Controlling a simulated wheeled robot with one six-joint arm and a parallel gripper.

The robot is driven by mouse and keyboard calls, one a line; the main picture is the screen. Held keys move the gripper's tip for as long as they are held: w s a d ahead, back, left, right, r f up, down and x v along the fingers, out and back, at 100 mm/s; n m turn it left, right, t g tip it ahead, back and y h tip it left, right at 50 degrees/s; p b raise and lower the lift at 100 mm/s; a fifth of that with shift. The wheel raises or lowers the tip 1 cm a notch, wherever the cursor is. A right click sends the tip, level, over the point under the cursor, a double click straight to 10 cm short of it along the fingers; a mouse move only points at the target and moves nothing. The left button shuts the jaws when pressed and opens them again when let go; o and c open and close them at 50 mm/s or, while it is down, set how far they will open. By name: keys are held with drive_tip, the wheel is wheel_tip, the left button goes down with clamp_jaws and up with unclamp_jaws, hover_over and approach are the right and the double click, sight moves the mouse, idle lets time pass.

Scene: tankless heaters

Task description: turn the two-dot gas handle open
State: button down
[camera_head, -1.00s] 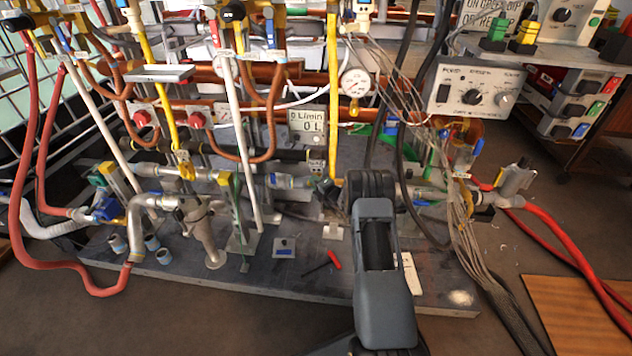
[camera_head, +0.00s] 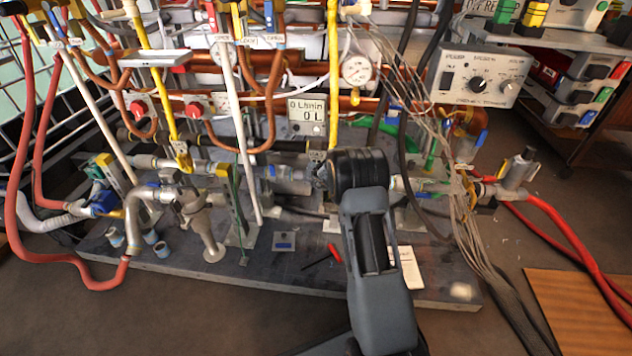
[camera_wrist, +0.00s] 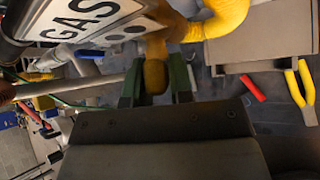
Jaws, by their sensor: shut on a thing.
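In the wrist view, a white label (camera_wrist: 85,20) reading "GAS" with dark dots is at the upper left. Beside it is the yellow handle (camera_wrist: 155,72), its end lying between the two dark green fingers of my gripper (camera_wrist: 156,84). My gripper is shut on this handle. A yellow pipe (camera_wrist: 228,15) bends away at the upper right. In the head view my black wrist is in front of the rig's lower pipes, and it hides my fingers and the gripped handle.
The grey base board (camera_head: 290,270) carries pipes and valves on both sides of my arm. A control box (camera_head: 478,80) and hanging cables (camera_head: 458,220) are at the right. A flow display (camera_head: 306,114) stands behind. A red-handled tool (camera_head: 334,252) lies on the board.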

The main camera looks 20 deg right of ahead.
drive_tip(key=shift+a+f+n+g+h+b, duration=0.1)
drive_tip(key=shift+f+n+g+h+b, duration=0.05)
drive_tip(key=shift+n+g+h+b, duration=0.6)
drive_tip(key=shift+h, duration=0.55)
drive_tip(key=shift+g, duration=0.25)
drive_tip(key=c, duration=1.1)
unclamp_jaws()
drive_tip(key=p+v, duration=0.2)
drive_tip(key=v, duration=1.2)
